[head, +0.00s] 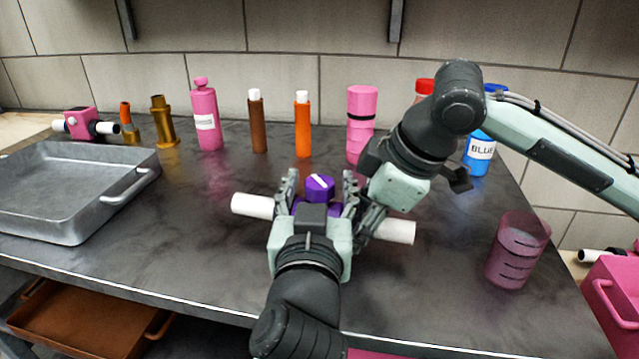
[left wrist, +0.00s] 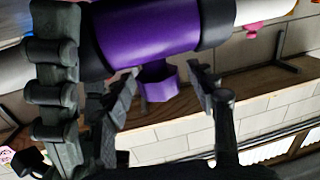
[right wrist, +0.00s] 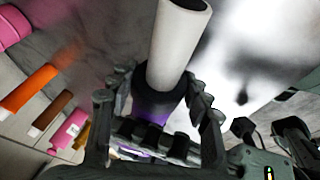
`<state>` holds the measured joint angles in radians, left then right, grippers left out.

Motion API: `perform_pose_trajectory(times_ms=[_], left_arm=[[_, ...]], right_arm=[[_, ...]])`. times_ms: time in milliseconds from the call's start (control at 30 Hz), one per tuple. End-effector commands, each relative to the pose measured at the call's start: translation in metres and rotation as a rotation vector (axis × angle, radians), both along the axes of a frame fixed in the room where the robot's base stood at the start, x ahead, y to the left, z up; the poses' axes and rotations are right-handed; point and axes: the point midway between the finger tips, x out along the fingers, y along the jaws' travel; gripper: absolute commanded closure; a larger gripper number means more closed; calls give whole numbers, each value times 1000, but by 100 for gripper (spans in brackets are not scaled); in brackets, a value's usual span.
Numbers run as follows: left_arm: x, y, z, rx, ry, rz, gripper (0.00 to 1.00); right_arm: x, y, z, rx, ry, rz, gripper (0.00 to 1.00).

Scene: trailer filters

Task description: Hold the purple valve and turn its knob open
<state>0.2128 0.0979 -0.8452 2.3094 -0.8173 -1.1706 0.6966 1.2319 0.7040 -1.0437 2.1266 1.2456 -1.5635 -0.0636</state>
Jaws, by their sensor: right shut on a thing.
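The purple valve is a purple body (left wrist: 150,28) with dark collars and white pipe ends (head: 252,206). Its purple knob (head: 320,190) with a white mark is on top in the head view and also shows in the left wrist view (left wrist: 158,82). My left gripper (head: 318,188) is open, with its fingers on either side of the knob and apart from it in the left wrist view. My right gripper (right wrist: 160,105) is shut around the valve's dark collar, beside a white pipe end (right wrist: 178,45). In the head view, the left gripper hides much of the valve body.
A grey tray (head: 135,205) lies at the left. Bottles stand along the back: pink (head: 205,118), brown (head: 258,125) and orange (head: 302,128). A pink container (head: 361,125) and a blue one (head: 480,155) stand further right. A translucent pink cup (head: 517,250) is at right.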

Motion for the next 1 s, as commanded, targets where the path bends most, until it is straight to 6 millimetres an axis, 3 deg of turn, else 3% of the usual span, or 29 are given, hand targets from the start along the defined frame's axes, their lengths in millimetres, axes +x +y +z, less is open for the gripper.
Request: perform_pose_trajectory(times_ms=[300,700,1000], left_arm=[[-4,0,0,-1,0,-2,42],[-63,4,-1,-3,2,-2,42],[-76,5,0,-1,0,-1,42]], right_arm=[[0,0,-1,0,2,0,92],[0,0,-1,-1,2,-2,92],[0,0,-1,-1,2,-2,92]])
